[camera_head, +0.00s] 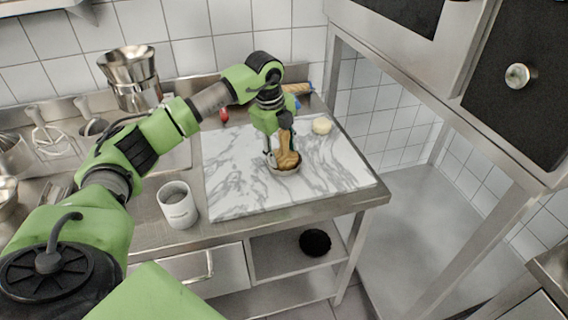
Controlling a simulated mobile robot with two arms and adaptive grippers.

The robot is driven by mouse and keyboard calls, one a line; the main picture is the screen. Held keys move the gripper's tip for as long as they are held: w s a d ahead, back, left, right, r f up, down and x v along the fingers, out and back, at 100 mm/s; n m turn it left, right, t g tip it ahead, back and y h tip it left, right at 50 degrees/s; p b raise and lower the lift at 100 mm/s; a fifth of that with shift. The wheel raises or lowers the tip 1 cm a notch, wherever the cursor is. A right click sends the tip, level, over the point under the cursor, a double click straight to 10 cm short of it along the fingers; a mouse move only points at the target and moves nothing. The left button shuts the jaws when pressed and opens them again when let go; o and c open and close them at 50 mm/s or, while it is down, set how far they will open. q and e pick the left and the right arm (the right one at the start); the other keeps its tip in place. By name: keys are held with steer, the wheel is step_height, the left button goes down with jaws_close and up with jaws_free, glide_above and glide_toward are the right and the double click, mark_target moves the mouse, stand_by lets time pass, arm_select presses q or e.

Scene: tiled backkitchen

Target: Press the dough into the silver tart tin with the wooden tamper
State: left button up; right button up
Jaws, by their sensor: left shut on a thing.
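My left gripper (284,130) is shut on the wooden tamper (287,148) and holds it upright, pointing down. The tamper's lower end is at the silver tart tin (285,170), which sits on the marble board. Any dough in the tin is mostly hidden by the tamper, and I cannot tell whether the tamper touches it. A pale round piece (322,125), perhaps dough, lies at the back right of the board. My right gripper is not in view.
The marble board (235,190) has free room at its left and front. A white canister (177,205) stands left of it. The counter ends just right of the board.

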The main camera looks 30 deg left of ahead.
mark_target(283, 131)
arm_select(q)
steer(key=shift+f, duration=0.3)
steer(key=shift+s, duration=0.1)
stand_by(0.6)
steer(key=shift+p, duration=1.3)
stand_by(3.1)
stand_by(0.4)
steer(key=shift+w+r+p, duration=0.2)
steer(key=shift+r+p, duration=0.7)
steer(key=shift+r, duration=0.25)
steer(key=shift+w+p+v, duration=0.25)
steer(key=shift+p+v, duration=0.5)
steer(key=shift+v, duration=0.4)
steer(key=shift+w+p+v, duration=0.2)
steer(key=shift+p+v, duration=0.6)
steer(key=shift+v, duration=0.35)
steer(key=shift+w+p+v, duration=0.25)
steer(key=shift+p+v, duration=0.5)
steer(key=shift+v, duration=0.35)
steer(key=shift+d+r, duration=0.1)
steer(key=shift+r, duration=0.05)
